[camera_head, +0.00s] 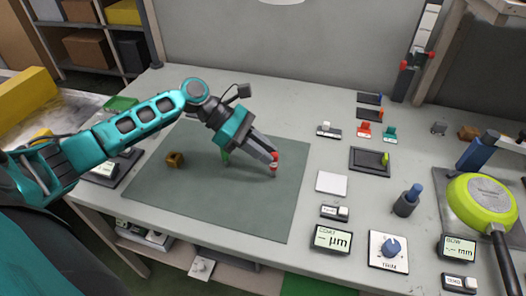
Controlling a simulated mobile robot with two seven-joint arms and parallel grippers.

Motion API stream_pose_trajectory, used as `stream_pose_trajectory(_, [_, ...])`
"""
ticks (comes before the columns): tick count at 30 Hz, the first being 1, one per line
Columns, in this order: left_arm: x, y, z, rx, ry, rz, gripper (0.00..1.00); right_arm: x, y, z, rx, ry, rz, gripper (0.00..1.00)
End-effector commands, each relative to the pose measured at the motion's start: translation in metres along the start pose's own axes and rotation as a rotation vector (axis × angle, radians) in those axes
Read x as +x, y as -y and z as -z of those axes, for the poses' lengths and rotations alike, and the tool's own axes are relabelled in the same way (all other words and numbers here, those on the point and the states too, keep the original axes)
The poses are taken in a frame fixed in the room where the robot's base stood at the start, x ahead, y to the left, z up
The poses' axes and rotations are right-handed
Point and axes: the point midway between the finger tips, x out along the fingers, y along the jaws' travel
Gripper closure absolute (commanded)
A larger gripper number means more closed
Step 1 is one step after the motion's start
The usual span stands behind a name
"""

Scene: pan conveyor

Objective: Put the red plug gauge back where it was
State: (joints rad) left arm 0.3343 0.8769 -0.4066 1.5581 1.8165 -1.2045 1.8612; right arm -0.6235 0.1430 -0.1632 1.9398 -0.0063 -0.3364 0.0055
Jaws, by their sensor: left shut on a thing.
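My left gripper (266,153) comes in from the left over the dark green mat (215,208). It is shut on the red plug gauge (273,169), a small red piece with a pale band. The gauge is roughly upright near the mat's right part; I cannot tell whether its lower end touches the mat. A green piece (226,157) stands on the mat below the gripper, partly hidden by it. A small brown block (174,159) with a dark hole in its top sits at the mat's left. My right gripper is not in view.
A lime pan (481,200) is at far right. The mat's front is clear.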

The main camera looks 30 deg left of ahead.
Motion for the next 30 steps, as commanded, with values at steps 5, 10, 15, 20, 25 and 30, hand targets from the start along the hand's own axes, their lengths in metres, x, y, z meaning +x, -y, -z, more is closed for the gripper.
stream_pose_trajectory(5, [0.0024,-0.0003,0.0032,0.002,0.001,-0.001,1.00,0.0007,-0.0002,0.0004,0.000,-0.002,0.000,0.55])
stream_pose_trajectory(10, [0.0029,-0.0003,0.0038,0.001,0.001,-0.001,1.00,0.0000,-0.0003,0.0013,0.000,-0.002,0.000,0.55])
stream_pose_trajectory(15, [0.0036,-0.0003,0.0049,0.002,0.000,-0.001,0.68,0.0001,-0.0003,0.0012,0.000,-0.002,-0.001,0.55])
stream_pose_trajectory(20, [0.0035,-0.0003,0.0048,0.002,0.000,-0.001,0.55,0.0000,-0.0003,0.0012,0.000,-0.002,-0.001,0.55])
stream_pose_trajectory(25, [0.0034,-0.0003,0.0048,0.002,0.000,-0.001,0.55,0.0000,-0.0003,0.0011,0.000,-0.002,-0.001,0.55])
stream_pose_trajectory(30, [-0.0053,-0.0007,0.0035,0.001,-0.003,-0.003,0.55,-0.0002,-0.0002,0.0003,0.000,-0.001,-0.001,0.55])
